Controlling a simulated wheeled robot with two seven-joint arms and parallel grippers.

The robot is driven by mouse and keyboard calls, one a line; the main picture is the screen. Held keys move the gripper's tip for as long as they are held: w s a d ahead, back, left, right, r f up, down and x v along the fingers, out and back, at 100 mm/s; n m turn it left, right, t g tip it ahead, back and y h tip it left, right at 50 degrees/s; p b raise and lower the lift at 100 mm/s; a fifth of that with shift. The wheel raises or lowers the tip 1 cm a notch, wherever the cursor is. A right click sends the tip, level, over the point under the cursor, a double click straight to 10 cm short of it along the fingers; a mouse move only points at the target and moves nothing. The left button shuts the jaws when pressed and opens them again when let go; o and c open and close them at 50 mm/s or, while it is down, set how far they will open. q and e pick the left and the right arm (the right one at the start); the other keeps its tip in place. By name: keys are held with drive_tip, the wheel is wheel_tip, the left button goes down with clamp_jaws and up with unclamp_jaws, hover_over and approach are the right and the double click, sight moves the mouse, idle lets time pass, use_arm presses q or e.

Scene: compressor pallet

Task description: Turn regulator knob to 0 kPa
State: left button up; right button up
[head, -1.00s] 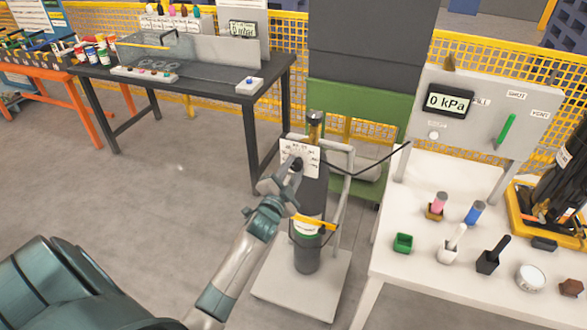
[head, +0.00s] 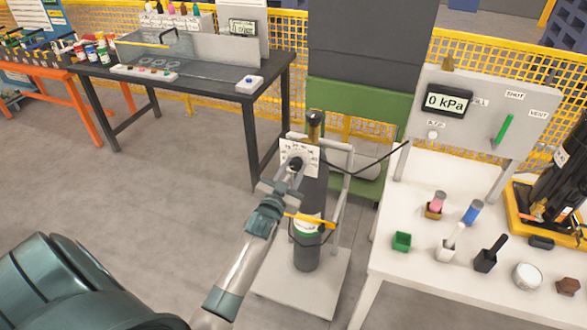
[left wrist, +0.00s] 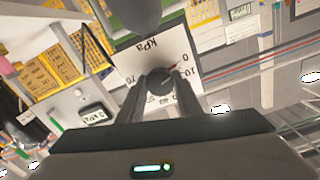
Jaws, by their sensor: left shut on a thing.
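The regulator knob (left wrist: 160,82) is dark and round, in front of a white dial plate (left wrist: 148,53) marked in kPa. A small red pointer mark by the knob lies near the 0 and 10 marks; I cannot tell its exact reading. In the head view the dial plate (head: 312,158) is on the dark gas cylinder (head: 308,258). My left gripper (left wrist: 160,84) is shut on the knob, with a finger at either side; it also shows in the head view (head: 295,167). The panel display (head: 448,101) reads 0 kPa. My right gripper is not in view.
The cylinder stands on a pale wheeled cart (head: 322,292) with a grey frame. A white table (head: 390,275) with small holders and tools is at the right. A dark bench (head: 205,95) is at the back left. Open floor lies at the left.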

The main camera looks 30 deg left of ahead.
use_arm(q)
drive_tip(key=shift+f, duration=0.1)
drive_tip(key=o, duration=1)
drive_tip(key=shift+o, duration=0.2)
drive_tip(key=shift+s, duration=0.1)
drive_tip(key=shift+b+v, duration=0.3)
drive_tip(key=shift+v, duration=0.5)
drive_tip(key=b+v, duration=0.4)
drive_tip(key=v, duration=1.1)
drive_tip(key=shift+s, duration=0.35)
